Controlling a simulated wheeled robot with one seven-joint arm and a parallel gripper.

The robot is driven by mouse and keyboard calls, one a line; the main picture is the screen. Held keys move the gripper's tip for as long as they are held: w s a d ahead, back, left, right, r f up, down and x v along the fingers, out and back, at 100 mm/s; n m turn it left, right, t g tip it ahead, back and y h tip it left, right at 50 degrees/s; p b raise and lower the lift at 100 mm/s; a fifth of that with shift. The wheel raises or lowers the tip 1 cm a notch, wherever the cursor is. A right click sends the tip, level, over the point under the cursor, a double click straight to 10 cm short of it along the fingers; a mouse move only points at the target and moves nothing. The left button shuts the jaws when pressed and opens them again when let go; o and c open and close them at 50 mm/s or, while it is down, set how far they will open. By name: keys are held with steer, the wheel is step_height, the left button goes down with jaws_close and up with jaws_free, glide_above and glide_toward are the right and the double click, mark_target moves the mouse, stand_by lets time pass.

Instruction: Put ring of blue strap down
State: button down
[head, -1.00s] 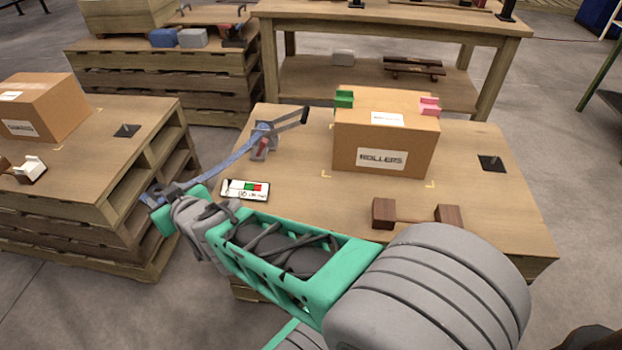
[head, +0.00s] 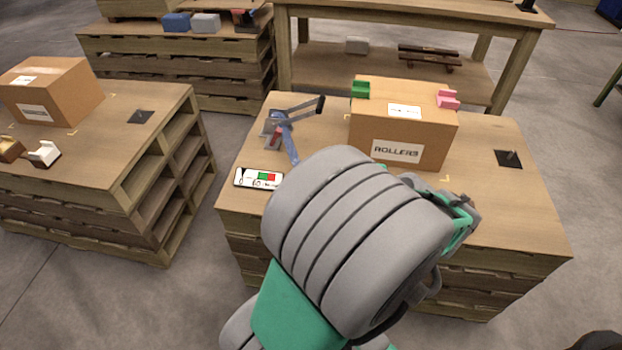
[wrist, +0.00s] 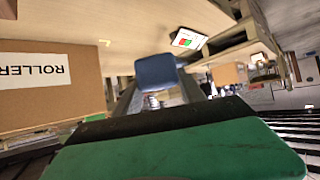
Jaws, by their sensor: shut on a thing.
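The blue strap (head: 289,142) shows in the head view as a band from the grey strap tool (head: 273,124) on the near pallet table (head: 238,200), with its lower end passing behind my arm. A blue piece of it (wrist: 157,72) stands just beyond the fingers in the wrist view. My gripper (wrist: 165,122) is shut on the blue strap; a green finger fills the lower wrist view. In the head view my arm hides most of the gripper, so the grip point and the whole ring shape cannot be made out.
A ROLLERS carton (head: 400,125) with a green clip (head: 360,89) and a pink clip (head: 447,98) stands on the table. A card (head: 258,178) lies at its front left. Another pallet stack (head: 160,130) with a carton (head: 45,90) stands left, across a gap.

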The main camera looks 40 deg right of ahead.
steer(key=shift+s+d+r, duration=0.15)
steer(key=shift+s, duration=0.25)
steer(key=shift+s+d+r, duration=0.1)
steer(key=shift+s+d, duration=0.05)
steer(key=shift+s, duration=0.2)
steer(key=b+x, duration=0.1)
steer(key=x, duration=0.4)
steer(key=d+f+b+x, duration=0.1)
steer(key=b+x, duration=0.1)
steer(key=x, duration=0.3)
steer(key=s+d+b+x, duration=0.1)
steer(key=x, duration=0.5)
steer(key=shift+d+f+b, duration=0.2)
steer(key=shift+f+b, duration=0.05)
steer(key=shift+b, duration=0.15)
steer(key=f, duration=0.1)
steer(key=f+b, duration=0.1)
steer(key=f, duration=0.1)
steer(key=shift+w+d+f, duration=0.1)
steer(key=shift+w, duration=0.1)
steer(key=shift+f+b, duration=0.15)
steer(key=shift+b, duration=0.2)
steer(key=c, duration=0.7)
jaws_free()
